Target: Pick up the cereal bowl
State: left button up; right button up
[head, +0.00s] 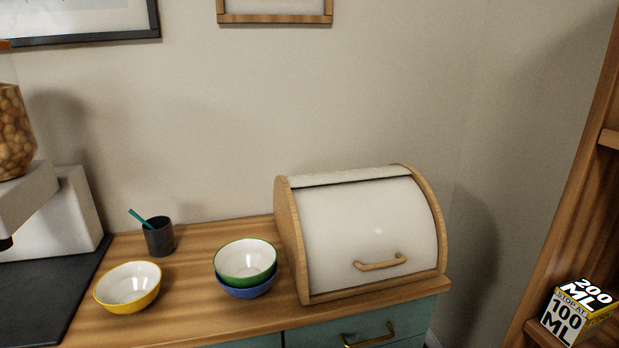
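A yellow bowl (129,287) with a white inside stands upright on the wooden counter, at the left in the head view. A green bowl (246,261) with a white inside sits nested in a blue bowl (247,289), to the left of the bread box. The frame does not show which of these is the cereal bowl. All of the bowls look empty. Neither of my grippers is in view.
A wooden bread box (368,235) with a white lid stands shut on the counter (196,312). A dark cup (158,237) with a teal stick stands behind the bowls. A dispenser of nuts or cereal (14,135) is at left. A shelf with a box (577,312) is at right.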

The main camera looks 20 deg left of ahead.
aim_at(129, 288)
jog(key=u, duration=1.55)
